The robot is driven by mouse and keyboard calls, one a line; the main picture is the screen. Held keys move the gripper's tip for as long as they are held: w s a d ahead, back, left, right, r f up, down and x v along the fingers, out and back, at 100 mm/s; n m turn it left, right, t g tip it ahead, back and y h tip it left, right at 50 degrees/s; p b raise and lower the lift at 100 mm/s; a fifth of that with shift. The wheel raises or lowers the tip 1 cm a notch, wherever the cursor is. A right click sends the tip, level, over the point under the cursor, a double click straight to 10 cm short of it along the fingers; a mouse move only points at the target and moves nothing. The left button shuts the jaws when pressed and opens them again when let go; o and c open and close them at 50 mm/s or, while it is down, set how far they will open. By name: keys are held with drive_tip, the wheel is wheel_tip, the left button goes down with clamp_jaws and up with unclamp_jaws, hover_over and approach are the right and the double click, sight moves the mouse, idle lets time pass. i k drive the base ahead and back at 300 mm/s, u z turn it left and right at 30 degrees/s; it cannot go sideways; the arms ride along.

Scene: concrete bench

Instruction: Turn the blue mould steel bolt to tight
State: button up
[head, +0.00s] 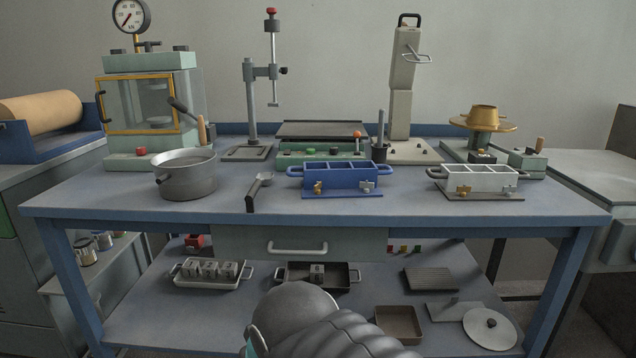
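The blue mould (338,182) stands on the bench top, right of the picture's middle, with open compartments on top and a handle at each end. On its front a steel bolt (368,186) sits at the right and a brass bolt (318,187) at the left. Both are too small to tell how far they are turned. A part of my arm shows at the bottom middle, in front of the bench and below the bench top. My gripper is not in view.
A similar white mould (484,181) stands to the right. A metal pot (187,179) and a scoop (258,190) lie to the left. The bench's front strip (400,214) is clear.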

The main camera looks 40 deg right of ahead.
sight(363, 184)
drive_tip(key=u, duration=1)
drive_tip(key=k, duration=0.95)
drive_tip(key=z, duration=1.6)
drive_tip(key=i, duration=0.5)
drive_tip(key=z, duration=0.05)
